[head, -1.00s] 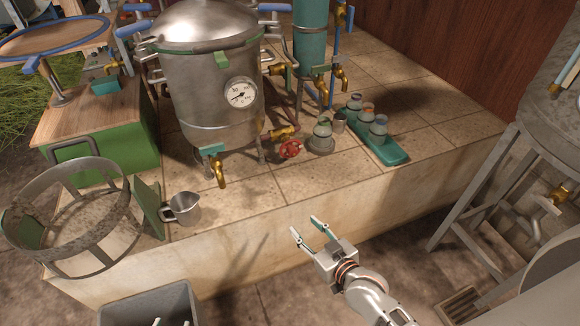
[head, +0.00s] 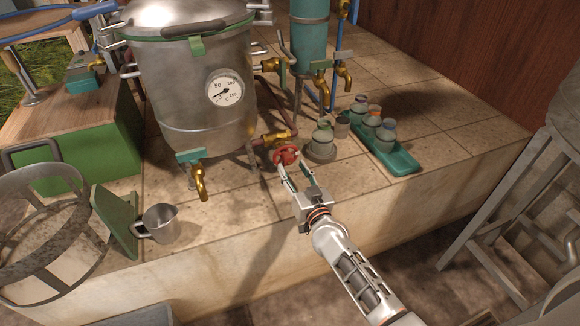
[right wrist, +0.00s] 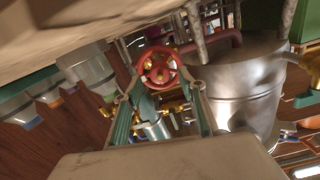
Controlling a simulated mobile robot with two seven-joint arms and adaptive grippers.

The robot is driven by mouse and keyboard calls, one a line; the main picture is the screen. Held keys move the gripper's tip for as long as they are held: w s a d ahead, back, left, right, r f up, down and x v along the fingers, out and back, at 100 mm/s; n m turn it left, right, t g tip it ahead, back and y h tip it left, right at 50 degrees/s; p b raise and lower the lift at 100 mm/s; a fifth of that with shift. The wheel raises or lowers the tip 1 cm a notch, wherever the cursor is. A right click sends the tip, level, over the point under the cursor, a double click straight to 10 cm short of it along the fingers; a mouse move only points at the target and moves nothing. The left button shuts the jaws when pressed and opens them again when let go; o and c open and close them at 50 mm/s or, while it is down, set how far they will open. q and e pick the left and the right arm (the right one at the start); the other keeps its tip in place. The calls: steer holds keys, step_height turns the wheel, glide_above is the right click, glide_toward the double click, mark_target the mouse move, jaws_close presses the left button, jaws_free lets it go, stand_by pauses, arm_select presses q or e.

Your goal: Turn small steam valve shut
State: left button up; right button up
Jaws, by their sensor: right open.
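The small steam valve has a red round handwheel (head: 286,154) on a brass body (head: 280,138), low at the front right of the steel still (head: 190,80). The handwheel also shows in the right wrist view (right wrist: 159,68), ahead of and between the fingers. My right gripper (head: 290,174) is open, its fingertips close to the handwheel on the near side. In the right wrist view the fingers (right wrist: 160,108) stand apart with nothing gripped. Whether a fingertip touches the wheel I cannot tell. My left gripper is not in view.
A glass jar (head: 322,137) stands just right of the valve. A green tray (head: 402,164) with small bottles is farther right. A brass tap (head: 200,180) hangs from the still, with a metal mug (head: 160,222) in front.

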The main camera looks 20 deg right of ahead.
steer(key=shift+w, duration=1.1)
steer(key=c, duration=1.1)
steer(key=shift+r+m+p, duration=0.1)
steer(key=shift+m+p, duration=0.3)
steer(key=shift+m, duration=1.9)
steer(key=m, duration=0.5)
steer(key=shift+a, duration=0.1)
steer(key=m, duration=0.5)
steer(key=shift+m, duration=2.7)
steer(key=o, duration=1.1)
